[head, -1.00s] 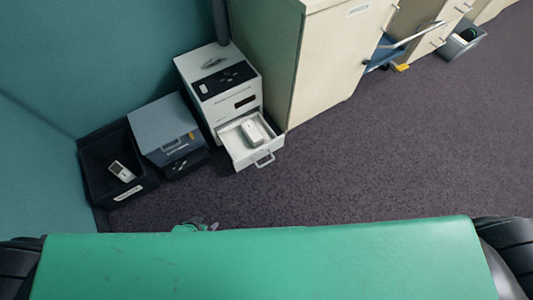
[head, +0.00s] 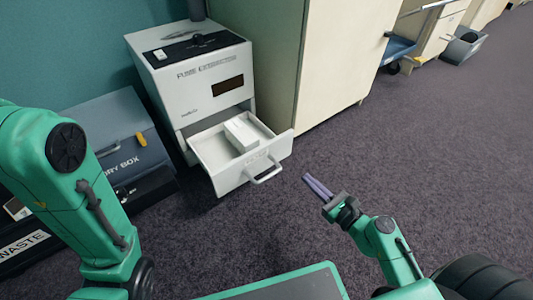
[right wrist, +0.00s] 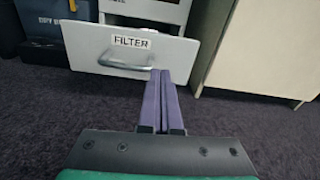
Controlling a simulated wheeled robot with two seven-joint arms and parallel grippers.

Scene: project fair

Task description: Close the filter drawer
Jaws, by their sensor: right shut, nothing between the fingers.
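The filter drawer (head: 262,163) sticks out, open, from the lower front of the white fume extractor (head: 200,82). A white block-shaped item (head: 242,134) lies inside the drawer. In the right wrist view the drawer front (right wrist: 90,45) carries a FILTER label and a grey bar handle (right wrist: 122,66). My right gripper (head: 316,186) is shut and empty, to the right of the handle in the head view. In the right wrist view its purple fingers (right wrist: 162,90) point at the drawer front, by the handle's right end; I cannot tell whether they touch. My left arm shows at the left; its gripper is not in view.
A blue-grey dry box (head: 112,130) and a black waste bin (head: 30,238) stand left of the extractor. A tall cream cabinet (head: 335,60) stands close on its right. The carpet in front and to the right is clear.

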